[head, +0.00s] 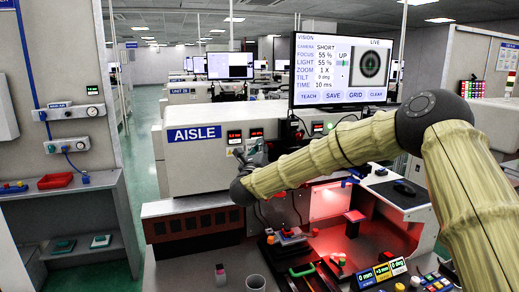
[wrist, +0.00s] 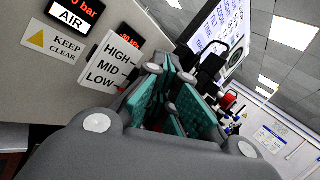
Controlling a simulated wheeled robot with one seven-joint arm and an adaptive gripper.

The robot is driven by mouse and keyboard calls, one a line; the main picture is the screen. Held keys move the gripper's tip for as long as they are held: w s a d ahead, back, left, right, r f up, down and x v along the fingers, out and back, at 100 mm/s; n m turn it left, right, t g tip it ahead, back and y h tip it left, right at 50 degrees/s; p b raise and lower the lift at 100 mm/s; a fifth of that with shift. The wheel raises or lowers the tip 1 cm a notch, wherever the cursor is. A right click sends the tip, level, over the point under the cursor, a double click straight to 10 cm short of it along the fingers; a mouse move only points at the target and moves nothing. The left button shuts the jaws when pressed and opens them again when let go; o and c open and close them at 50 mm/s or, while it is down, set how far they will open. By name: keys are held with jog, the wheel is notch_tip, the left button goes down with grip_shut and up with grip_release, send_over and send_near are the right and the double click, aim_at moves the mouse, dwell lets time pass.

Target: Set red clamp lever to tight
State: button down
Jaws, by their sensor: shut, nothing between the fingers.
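My gripper (head: 241,157) is in front of the beige AISLE housing, close to its small red displays. In the wrist view its teal-padded fingers (wrist: 176,100) are shut with nothing held, beside the HIGH/MID/LOW label. I cannot tell for sure which part is the red clamp lever. A small red part (head: 355,215) stands at the lit red bay, below and right of my gripper. Another red-topped fixture (head: 289,233) is on the bench below my gripper. Neither is touched by the gripper, and their settings are too small to read.
A monitor (head: 342,70) stands above the housing, right of my gripper. The AIR display (wrist: 75,12) and the HIGH/MID/LOW sign (wrist: 110,62) are close by.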

dwell(0.3)
jog(key=d+f+b+v, duration=0.1)
jog(key=b+v, duration=0.5)
jog(key=v, duration=0.8)
jog(key=shift+f, duration=0.2)
jog(key=shift+w+r, duration=0.1)
jog(key=shift+w, duration=0.05)
